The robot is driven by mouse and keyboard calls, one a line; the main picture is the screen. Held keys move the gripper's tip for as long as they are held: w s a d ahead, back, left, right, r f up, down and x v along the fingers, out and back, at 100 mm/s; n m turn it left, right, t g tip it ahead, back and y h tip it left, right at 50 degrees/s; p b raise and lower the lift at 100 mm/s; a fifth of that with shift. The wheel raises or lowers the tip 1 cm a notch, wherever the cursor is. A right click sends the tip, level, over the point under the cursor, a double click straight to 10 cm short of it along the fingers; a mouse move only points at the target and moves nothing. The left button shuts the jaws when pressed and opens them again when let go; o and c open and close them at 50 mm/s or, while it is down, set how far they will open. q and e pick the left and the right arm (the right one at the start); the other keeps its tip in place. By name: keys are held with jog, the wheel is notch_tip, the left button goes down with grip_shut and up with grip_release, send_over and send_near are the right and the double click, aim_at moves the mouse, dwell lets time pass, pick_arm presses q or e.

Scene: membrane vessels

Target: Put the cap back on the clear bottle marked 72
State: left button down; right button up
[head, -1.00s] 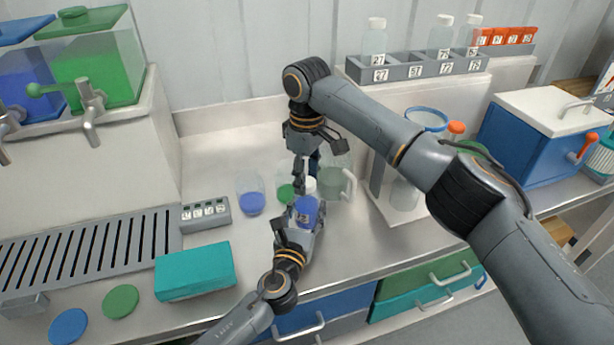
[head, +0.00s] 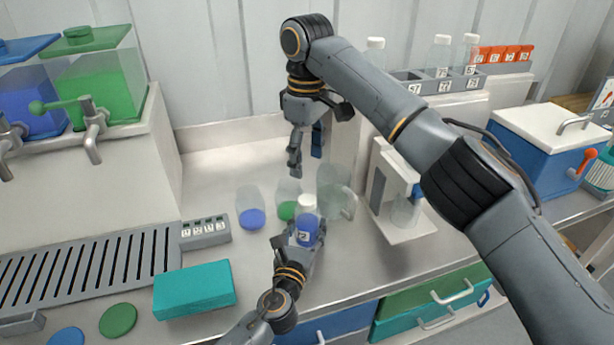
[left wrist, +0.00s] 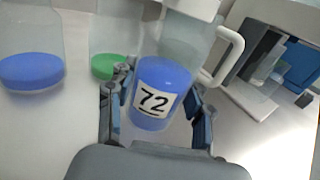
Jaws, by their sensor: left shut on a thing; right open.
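The clear bottle marked 72 (head: 305,236) stands upright in my left gripper (head: 307,243), with blue liquid inside. In the left wrist view the bottle (left wrist: 160,92) shows its 72 label between the two fingers. The white cap (head: 307,202) sits on top of the bottle's neck; its lower part also shows at the top of the left wrist view (left wrist: 192,8). How tightly it sits, I cannot tell. My right gripper (head: 305,160) is open and empty, above the cap and apart from it.
A beaker with blue liquid (head: 251,210), one with green liquid (head: 288,190) and a clear jug (head: 340,192) stand close behind the bottle. A teal block (head: 194,290) lies at the front left. A grey rack (head: 430,86) holds other bottles at the back right.

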jog(key=shift+r, duration=1)
pick_arm(q)
jog(key=shift+c, duration=2.3)
grip_release()
jog(key=v, duration=1.2)
jog(key=shift+s+f, duration=0.15)
pick_arm(e)
jog(key=shift+s+f, duration=0.1)
